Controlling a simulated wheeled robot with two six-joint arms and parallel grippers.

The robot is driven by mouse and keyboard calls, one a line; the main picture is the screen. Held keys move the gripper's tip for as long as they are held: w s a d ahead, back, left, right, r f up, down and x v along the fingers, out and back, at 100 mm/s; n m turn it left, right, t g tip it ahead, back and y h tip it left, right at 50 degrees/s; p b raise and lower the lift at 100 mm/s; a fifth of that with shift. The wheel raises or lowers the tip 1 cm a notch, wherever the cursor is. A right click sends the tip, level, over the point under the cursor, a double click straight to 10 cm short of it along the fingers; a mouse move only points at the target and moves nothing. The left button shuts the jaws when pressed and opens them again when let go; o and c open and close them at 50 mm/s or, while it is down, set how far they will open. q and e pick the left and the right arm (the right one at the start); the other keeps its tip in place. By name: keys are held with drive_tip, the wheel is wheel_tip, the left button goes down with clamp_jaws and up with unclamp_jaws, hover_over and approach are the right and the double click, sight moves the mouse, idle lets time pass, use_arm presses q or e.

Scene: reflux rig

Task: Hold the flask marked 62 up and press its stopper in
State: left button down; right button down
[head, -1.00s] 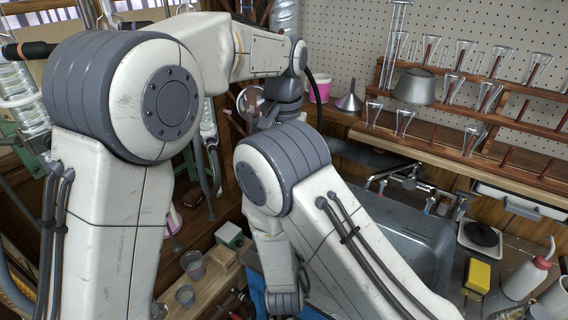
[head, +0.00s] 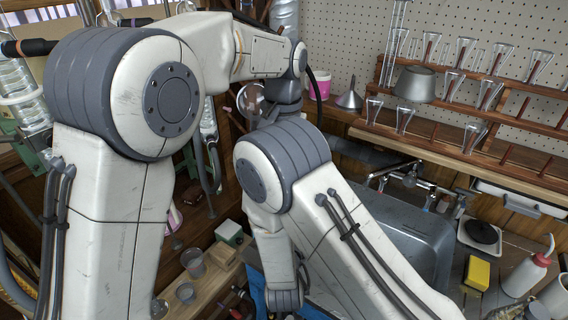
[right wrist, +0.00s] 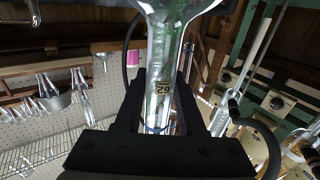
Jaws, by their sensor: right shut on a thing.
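The flask marked 62 (right wrist: 168,50) is clear glass and fills the middle of the right wrist view. Its dark 62 label reads upside down there, and its wider body runs off the top edge. My right gripper (right wrist: 163,82) is shut on the flask's narrow part, with a dark finger on each side. In the head view my left arm reaches across the top, and its dark end (head: 284,90) hangs near a round glass shape (head: 250,99). The left fingers cannot be made out. My right gripper is hidden in the head view. I cannot make out the stopper.
Wooden racks (head: 480,130) of glassware stand at the right, beside a metal funnel (head: 349,99) and a pink cup (head: 319,87). A sink (head: 410,235), yellow sponge (head: 477,273) and white bottle (head: 526,277) lie at lower right. Beakers (head: 193,262) stand lower left.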

use_arm(q)
drive_tip(key=shift+f, duration=0.35)
idle(0.6)
drive_tip(key=shift+c, duration=1.8)
unclamp_jaws()
wheel_tip(320, 180, up, 12)
use_arm(e)
drive_tip(key=shift+d, duration=0.1)
use_arm(q)
wheel_tip(320, 180, down, 2)
drive_tip(key=shift+b, duration=0.95)
use_arm(e)
drive_tip(key=w+d, duration=0.4)
drive_tip(key=d, duration=0.7)
drive_tip(key=shift+d, duration=0.4)
